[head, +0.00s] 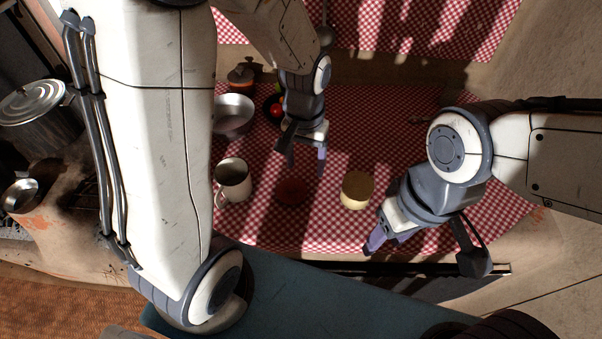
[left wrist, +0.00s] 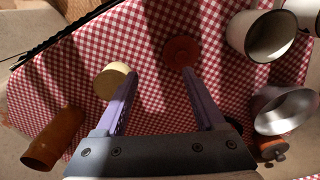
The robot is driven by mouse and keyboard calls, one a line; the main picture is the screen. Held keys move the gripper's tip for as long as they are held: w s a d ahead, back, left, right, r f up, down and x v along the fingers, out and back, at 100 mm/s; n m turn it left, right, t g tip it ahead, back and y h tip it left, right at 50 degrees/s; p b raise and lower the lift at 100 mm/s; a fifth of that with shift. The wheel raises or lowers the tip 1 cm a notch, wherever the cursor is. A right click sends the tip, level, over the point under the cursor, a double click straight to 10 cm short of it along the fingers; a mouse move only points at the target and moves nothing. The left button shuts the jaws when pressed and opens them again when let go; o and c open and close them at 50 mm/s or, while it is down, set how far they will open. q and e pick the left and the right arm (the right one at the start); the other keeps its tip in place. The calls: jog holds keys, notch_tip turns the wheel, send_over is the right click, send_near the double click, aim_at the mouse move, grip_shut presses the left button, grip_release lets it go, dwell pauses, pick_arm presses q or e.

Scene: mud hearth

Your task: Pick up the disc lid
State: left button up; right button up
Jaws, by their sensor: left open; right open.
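A flat dark red disc (head: 292,191), which looks like the disc lid, lies on the red-checked cloth. It also shows in the left wrist view (left wrist: 182,51), near the tip of the right-hand finger. My left gripper (head: 305,160) is open and empty above the cloth, with its fingers pointing down, just behind the disc in the head view. In the left wrist view its fingers (left wrist: 158,75) are spread, with the disc off to one side of the gap's middle. My right gripper (head: 422,252) is open and empty at the cloth's front right edge.
A cream round block (head: 357,190) sits right of the disc, and an enamel mug (head: 232,182) left of it. A brown cylinder (left wrist: 53,138) shows in the left wrist view.

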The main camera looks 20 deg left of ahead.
pick_arm(q)
jog(key=w+a+f+n, duration=0.1)
jog(key=w+a+f, duration=0.1)
jog(key=a+f, duration=0.1)
send_over(291, 185)
jog(key=shift+n, duration=0.3)
jog(key=f, duration=0.4)
jog(key=shift+d+f, duration=0.2)
jog(key=shift+d, duration=0.2)
jog(key=shift+a+f+p, duration=0.2)
jog(key=shift+f, duration=1.2)
jog(key=shift+a+f+p, duration=0.15)
jog(key=shift+f, duration=1.2)
grip_shut()
